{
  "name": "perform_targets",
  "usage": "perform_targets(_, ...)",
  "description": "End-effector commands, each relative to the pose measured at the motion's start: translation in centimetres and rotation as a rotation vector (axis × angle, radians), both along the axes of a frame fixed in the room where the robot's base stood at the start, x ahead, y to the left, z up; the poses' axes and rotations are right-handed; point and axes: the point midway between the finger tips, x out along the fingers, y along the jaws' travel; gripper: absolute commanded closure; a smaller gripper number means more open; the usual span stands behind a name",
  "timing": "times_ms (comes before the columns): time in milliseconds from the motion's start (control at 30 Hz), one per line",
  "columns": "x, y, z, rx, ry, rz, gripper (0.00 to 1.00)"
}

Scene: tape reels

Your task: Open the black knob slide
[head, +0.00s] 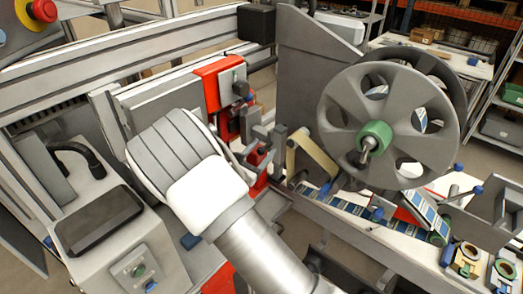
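A small black knob (241,88) sits on the grey block beside the red bracket (212,85), left of the large reel. I cannot tell for sure that it belongs to the slide, nor whether the slide is open or shut. My grey and white arm reaches up from the bottom middle, and its rounded joint lies in front of the machine, left of and below the knob. My gripper is not visible; the arm hides the area behind it.
A large grey reel (340,100) with a green hub (376,134) stands at the right. A label strip (345,207) runs below it. A control box with a green button (139,271) is at lower left. A red emergency button (44,10) is at top left.

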Motion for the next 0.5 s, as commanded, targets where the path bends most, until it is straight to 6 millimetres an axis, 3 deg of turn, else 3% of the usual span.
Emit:
perform_targets(67,-0.01,0.02,0.00,0.000,0.000,0.000,0.55)
perform_targets(300,-0.03,0.03,0.00,0.000,0.000,0.000,0.98)
perform_targets(500,-0.05,0.02,0.01,0.000,0.000,0.000,1.00)
